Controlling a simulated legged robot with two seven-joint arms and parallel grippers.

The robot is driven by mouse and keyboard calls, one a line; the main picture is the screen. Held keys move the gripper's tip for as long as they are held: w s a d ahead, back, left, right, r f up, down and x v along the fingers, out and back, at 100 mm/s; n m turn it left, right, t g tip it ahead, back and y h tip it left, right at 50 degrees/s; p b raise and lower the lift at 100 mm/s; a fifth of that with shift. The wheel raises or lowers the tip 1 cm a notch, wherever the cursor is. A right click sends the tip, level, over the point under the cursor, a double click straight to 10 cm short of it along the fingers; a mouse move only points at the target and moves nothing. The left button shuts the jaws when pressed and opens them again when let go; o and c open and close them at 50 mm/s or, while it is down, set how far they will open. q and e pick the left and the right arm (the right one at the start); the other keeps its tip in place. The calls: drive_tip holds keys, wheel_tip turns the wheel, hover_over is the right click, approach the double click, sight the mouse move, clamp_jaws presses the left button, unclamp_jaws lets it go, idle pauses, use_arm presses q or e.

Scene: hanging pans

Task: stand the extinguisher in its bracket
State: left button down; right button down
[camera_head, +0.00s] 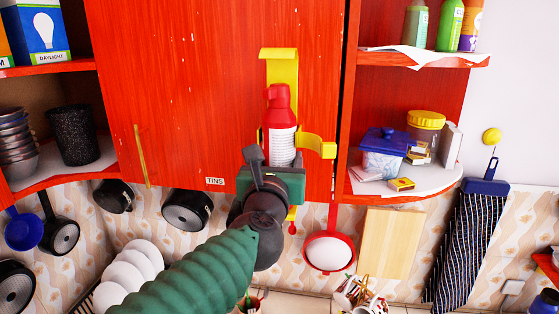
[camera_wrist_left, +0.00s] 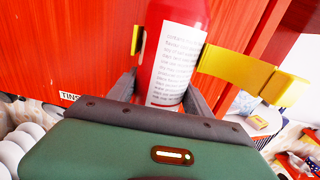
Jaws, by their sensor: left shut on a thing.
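The red extinguisher (camera_head: 278,100) with a white label stands upright in front of the red cabinet door in the head view. The yellow bracket (camera_head: 282,68) is on that door, with its back plate behind the extinguisher and a clip arm (camera_head: 318,147) reaching out at its right. My left gripper (camera_head: 272,165) is shut on the lower part of the extinguisher. In the left wrist view the extinguisher (camera_wrist_left: 172,55) sits between the two fingers, and the bracket arm (camera_wrist_left: 255,75) shows to its right. Whether the extinguisher touches the bracket's back or base is hidden. My right gripper is out of view.
Open shelves at the right hold a blue-lidded tub (camera_head: 386,142) and a yellow-lidded jar (camera_head: 425,125). Pans (camera_head: 187,210), a red-rimmed strainer (camera_head: 329,251) and a cutting board (camera_head: 390,242) hang below the cabinet. White plates (camera_head: 125,272) stand at the lower left.

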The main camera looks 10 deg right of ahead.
use_arm(q)
drive_tip(key=shift+s+r, duration=0.15)
drive_tip(key=shift+c, duration=1.9)
unclamp_jaws()
drive_tip(key=shift+s, duration=0.1)
